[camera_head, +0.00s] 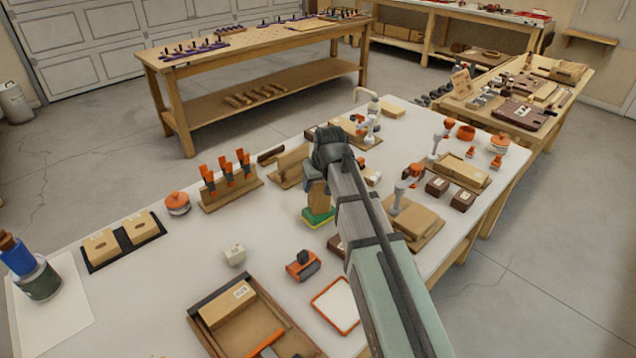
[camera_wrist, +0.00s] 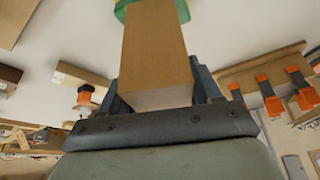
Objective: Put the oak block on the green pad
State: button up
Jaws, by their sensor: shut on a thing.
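The oak block (camera_wrist: 155,45) is a tan wooden block, upright between the two fingers of my gripper (camera_wrist: 160,88). In the head view the block (camera_head: 318,199) shows below my dark gripper (camera_head: 320,178), which is shut on it and hides its upper part. The green pad (camera_head: 318,219), with a yellow lower layer, is right at the block's lower end. In the wrist view the green pad (camera_wrist: 184,11) shows around the block's far end. The block is over the pad; I cannot tell whether they touch.
Behind on the left stand a rack with orange clamps (camera_head: 230,181) and an orange-lidded jar (camera_head: 177,203). In front are a small white block (camera_head: 234,255), an orange-and-grey tool (camera_head: 302,265) and a wooden tray (camera_head: 285,325). White table is free left of the pad.

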jog(key=shift+f, duration=0.15)
jog(key=o, duration=1.2)
jog(key=v, duration=1.2)
